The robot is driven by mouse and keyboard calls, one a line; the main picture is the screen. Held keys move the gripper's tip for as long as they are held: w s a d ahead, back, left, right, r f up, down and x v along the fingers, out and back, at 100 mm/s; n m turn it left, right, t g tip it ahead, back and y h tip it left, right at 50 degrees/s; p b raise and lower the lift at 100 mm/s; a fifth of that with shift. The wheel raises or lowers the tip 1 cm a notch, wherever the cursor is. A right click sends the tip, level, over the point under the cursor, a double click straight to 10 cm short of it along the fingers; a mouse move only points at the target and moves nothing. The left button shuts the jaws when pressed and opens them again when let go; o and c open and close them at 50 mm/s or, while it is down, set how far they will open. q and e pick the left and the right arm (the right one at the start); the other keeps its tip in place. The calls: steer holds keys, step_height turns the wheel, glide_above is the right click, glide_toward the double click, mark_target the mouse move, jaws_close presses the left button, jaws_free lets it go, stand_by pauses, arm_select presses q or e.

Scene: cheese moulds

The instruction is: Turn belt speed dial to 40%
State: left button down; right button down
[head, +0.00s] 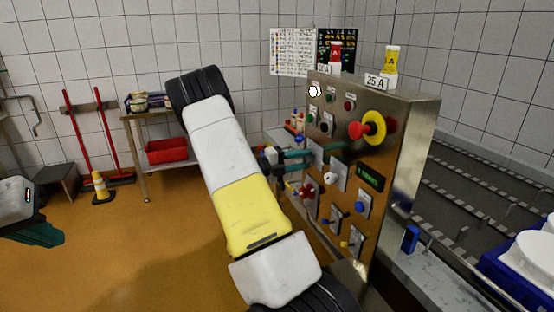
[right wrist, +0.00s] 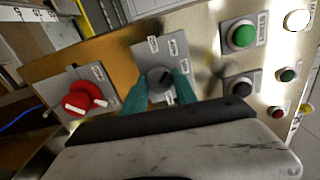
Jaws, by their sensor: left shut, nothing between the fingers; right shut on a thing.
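A dark grey dial (right wrist: 158,82) sits on a square grey plate (right wrist: 176,48) with several small white labels, too blurred to read. The teal fingers of my right gripper (right wrist: 160,84) are closed around the dial, one on each side. In the head view my right gripper (head: 300,157) reaches the front of the steel control panel (head: 412,130), and the fingers partly hide the dial's plate (head: 316,152). I cannot read the dial's setting. My left gripper (head: 40,236) is shut and empty at the far left, well away from the panel.
A red knob (right wrist: 80,100) is beside the dial; green (right wrist: 241,36) and black (right wrist: 239,88) buttons are on its other side. The panel carries a red emergency stop (head: 358,130), a small display (head: 370,177) and a blue knob (head: 358,206).

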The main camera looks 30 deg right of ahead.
steer(key=shift+n, duration=0.4)
steer(key=c, duration=1)
jaws_free()
steer(key=w+a, duration=0.1)
steer(key=a, duration=0.6)
steer(key=shift+a, duration=0.4)
